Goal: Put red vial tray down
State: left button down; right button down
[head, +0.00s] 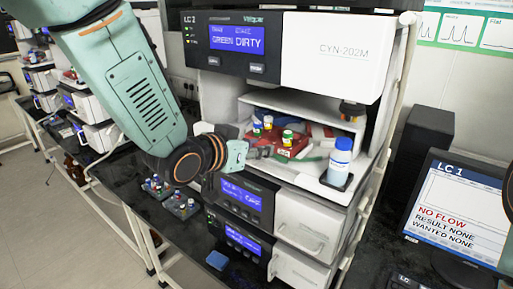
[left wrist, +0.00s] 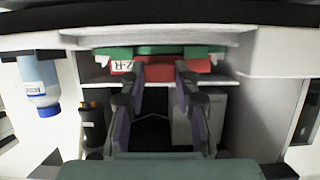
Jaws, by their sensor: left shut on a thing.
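My left gripper (head: 262,152) reaches into the bay from the left and is shut on the tray's near side. In the left wrist view, the two fingers (left wrist: 159,72) meet the red tray (left wrist: 160,66), which has a white label. A green strip (left wrist: 150,51) shows along it. Whether the tray touches the bay floor cannot be told.
A blue-white bottle (head: 340,160) stands at the bay's right front; it also shows in the left wrist view (left wrist: 38,80). Small vial racks (head: 180,203) sit on the dark bench at left. A monitor (head: 455,210) stands at right. The bay's shelf roof is close above.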

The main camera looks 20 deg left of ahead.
pick_arm(q)
jog(key=shift+r, duration=0.1)
jog(key=shift+d, duration=0.1)
jog(key=shift+w+f, duration=0.1)
jog(key=shift+f, duration=0.15)
jog(key=c, duration=1.2)
grip_release()
jog(key=shift+o, duration=1)
jog(key=shift+r, duration=0.1)
